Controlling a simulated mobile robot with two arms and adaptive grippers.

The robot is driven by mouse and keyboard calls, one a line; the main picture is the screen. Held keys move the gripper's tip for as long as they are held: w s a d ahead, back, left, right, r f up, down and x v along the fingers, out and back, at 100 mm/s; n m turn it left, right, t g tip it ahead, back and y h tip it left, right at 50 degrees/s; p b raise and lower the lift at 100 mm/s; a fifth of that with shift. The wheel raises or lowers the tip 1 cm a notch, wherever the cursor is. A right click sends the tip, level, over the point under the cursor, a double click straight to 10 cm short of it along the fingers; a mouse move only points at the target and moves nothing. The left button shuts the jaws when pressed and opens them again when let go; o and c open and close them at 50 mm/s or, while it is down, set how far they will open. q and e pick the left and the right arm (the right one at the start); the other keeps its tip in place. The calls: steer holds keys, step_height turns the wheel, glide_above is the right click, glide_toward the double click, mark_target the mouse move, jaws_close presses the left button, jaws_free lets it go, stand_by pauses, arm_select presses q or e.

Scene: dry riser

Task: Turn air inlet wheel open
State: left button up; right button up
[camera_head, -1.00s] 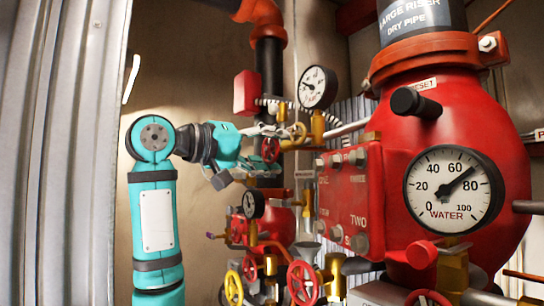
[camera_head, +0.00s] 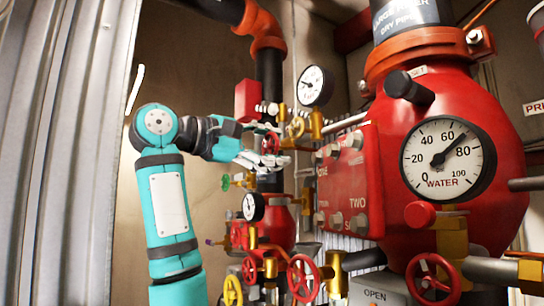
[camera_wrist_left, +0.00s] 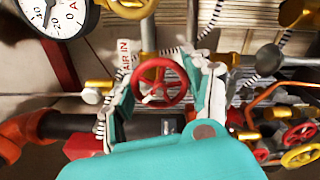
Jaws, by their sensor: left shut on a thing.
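The small red air inlet wheel (camera_head: 270,143) sits on the upper pipework, left of the large red vessel. In the left wrist view the red wheel (camera_wrist_left: 160,83) has a white tag reading "AIR IN" (camera_wrist_left: 124,57) beside it. My left gripper (camera_head: 268,144) reaches it from the left. In the wrist view the gripper (camera_wrist_left: 165,85) has one finger on each side of the wheel, shut on its rim. The fingers hide part of the wheel in the head view. My right gripper is not in view.
A pressure gauge (camera_head: 314,86) and a yellow wheel (camera_head: 296,127) are close to the gripper. A red box (camera_head: 248,100) is just above it. Several red and yellow wheels sit lower down. A corrugated wall (camera_head: 65,150) stands at the left.

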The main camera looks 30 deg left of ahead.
arm_select(q)
steer(key=n+b, duration=0.3)
steer(key=n, duration=0.3)
steer(key=shift+f, duration=0.2)
steer(key=n+b, duration=0.1)
steer(key=n, duration=0.2)
steer(key=shift+d+n+b, duration=0.1)
steer(key=shift+n+b, duration=0.25)
steer(key=shift+n, duration=0.05)
steer(key=shift+n+b, duration=0.4)
steer(key=shift+n, duration=0.9)
steer(key=shift+w, duration=0.1)
steer(key=o, duration=1.2)
steer(key=shift+r, duration=0.1)
